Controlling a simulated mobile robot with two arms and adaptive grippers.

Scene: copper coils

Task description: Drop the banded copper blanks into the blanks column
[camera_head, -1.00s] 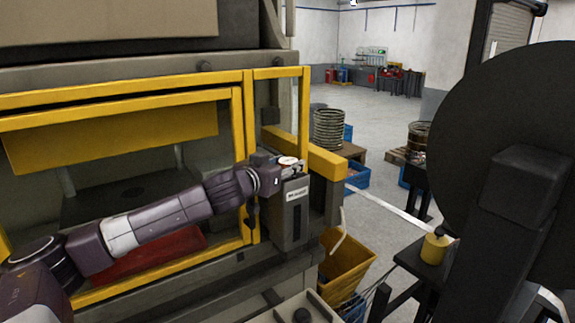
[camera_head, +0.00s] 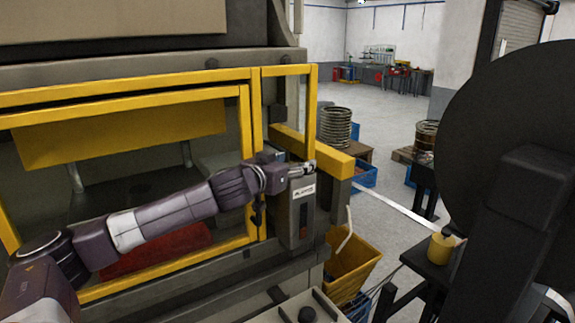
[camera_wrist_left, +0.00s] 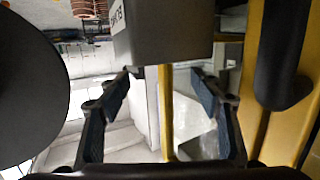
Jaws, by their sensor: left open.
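The blanks column (camera_head: 300,215) is a grey upright box with a white label, mounted at the right corner of the yellow-framed press. It also shows at the top of the left wrist view (camera_wrist_left: 165,45), with part of its label. My left gripper (camera_head: 308,168) is at the column's top end. In the left wrist view my left gripper (camera_wrist_left: 163,78) has its fingers spread, with nothing between them. No banded copper blank can be made out now, and the inside of the column is hidden. My right gripper is not in view.
The press's yellow guard frame (camera_head: 247,150) stands right beside my left arm. A yellow bin (camera_head: 352,268) stands below the column. A large dark disc (camera_head: 515,130) fills the right side.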

